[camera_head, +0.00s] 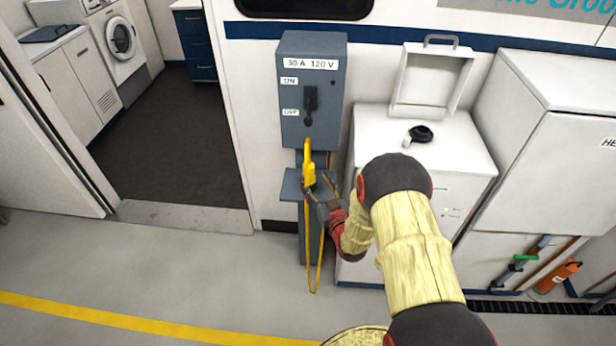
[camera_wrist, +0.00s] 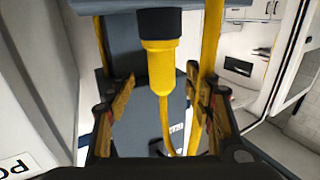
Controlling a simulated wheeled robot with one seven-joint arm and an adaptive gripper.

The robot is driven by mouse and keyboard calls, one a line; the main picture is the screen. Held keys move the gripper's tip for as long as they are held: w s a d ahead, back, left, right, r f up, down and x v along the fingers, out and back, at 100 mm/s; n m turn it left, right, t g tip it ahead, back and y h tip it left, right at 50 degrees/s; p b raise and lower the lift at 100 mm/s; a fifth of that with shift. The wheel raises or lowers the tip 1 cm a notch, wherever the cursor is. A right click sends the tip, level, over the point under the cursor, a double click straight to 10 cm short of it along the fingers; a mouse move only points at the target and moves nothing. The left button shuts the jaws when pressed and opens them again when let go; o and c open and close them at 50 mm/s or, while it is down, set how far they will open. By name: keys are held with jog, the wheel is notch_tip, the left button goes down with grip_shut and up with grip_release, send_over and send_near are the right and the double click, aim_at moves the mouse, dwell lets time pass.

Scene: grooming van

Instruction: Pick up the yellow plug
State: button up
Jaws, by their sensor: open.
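The yellow plug (camera_head: 308,165) stands upright at the front of the grey power box, above its small shelf. In the wrist view the plug (camera_wrist: 160,70) shows close up, with a dark end at the top and a yellow cable running down from it. My gripper (camera_head: 322,190) is at the plug's lower part, reaching in from the right. In the wrist view my gripper (camera_wrist: 158,98) is open, with one finger on each side of the plug and gaps visible between. I cannot tell from the head view whether a finger touches it.
The grey power box (camera_head: 312,90) has a switch and labels. Its shelf (camera_head: 291,186) is just beside my gripper. Yellow cable (camera_head: 312,270) hangs in a loop below. A white cabinet (camera_head: 465,150) with an open lid stands to the right. The floor (camera_head: 150,260) in front is clear.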

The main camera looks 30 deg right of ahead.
aim_at(311, 174)
jog(key=w, duration=0.2)
jog(key=w+b, duration=0.1)
jog(key=w, duration=0.3)
jog(key=shift+d+r, duration=0.25)
jog(key=shift+c, duration=1.3)
jog(key=c, duration=1.1)
grip_shut()
